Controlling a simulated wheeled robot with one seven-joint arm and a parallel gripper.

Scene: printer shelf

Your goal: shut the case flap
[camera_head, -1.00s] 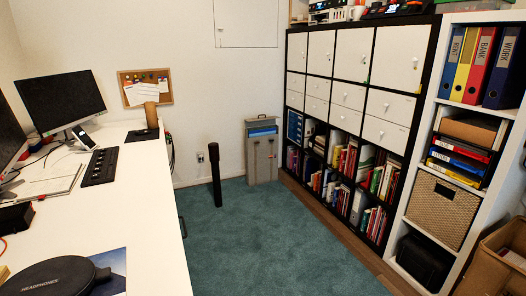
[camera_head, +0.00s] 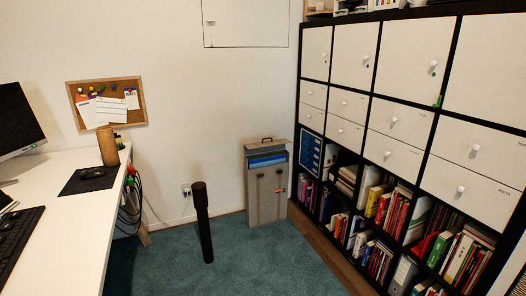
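The case (camera_head: 266,200) is a tall grey box standing on the carpet against the far wall, left of the dark shelf unit. Its flap (camera_head: 265,145), with a dark handle on top, stands up at the back, so the case is open. Blue contents (camera_head: 267,160) show in the opening below the flap. Two dark latches and a small orange mark show on the front. My gripper is not in view.
A black upright post (camera_head: 203,225) stands on the carpet left of the case. A white desk (camera_head: 65,215) is on the left, with cables at its edge. A dark shelf unit (camera_head: 352,148) with white doors and books fills the right. Teal carpet (camera_head: 265,268) is clear in front.

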